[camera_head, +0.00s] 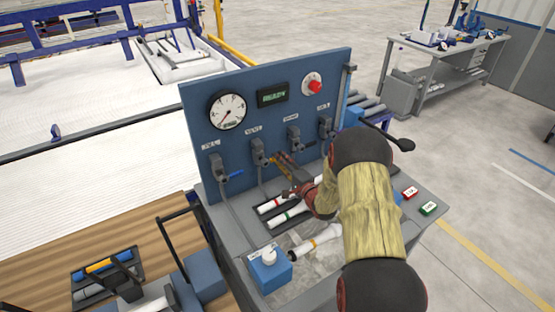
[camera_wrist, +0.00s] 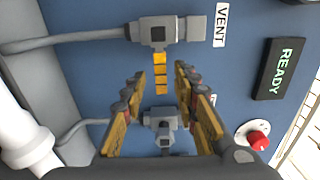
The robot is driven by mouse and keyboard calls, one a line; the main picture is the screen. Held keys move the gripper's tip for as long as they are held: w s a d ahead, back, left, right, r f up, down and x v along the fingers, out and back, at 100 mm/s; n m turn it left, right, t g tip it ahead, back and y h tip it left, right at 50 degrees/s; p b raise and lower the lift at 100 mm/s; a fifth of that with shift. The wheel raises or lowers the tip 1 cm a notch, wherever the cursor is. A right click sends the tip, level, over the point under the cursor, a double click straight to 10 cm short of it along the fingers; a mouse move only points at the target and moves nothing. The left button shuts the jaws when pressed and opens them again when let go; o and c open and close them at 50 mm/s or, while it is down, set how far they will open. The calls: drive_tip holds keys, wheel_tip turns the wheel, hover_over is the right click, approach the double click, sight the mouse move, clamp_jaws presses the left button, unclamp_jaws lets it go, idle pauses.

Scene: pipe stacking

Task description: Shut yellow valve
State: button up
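The yellow valve handle (camera_wrist: 160,72) sticks out sideways from the grey valve body (camera_wrist: 165,33) beside the VENT label on the blue panel. In the head view that valve body (camera_head: 258,152) is second from the left; its handle is hard to make out beside my fingers. My gripper (camera_wrist: 160,76) is open, with one finger on each side of the handle and visible gaps between. In the head view my gripper (camera_head: 284,164) reaches in from the right, just in front of the panel.
Another grey valve (camera_wrist: 160,130) sits between my fingers' bases. A blue-handled valve (camera_head: 216,167) is at the left. The panel carries a gauge (camera_head: 228,111), a READY display (camera_head: 272,95) and a red button (camera_head: 314,86). White pipes (camera_head: 318,242) lie on the bench below.

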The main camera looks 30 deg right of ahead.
drive_tip(key=s, duration=0.9)
drive_tip(key=shift+s+d, duration=0.15)
drive_tip(key=shift+s, duration=0.15)
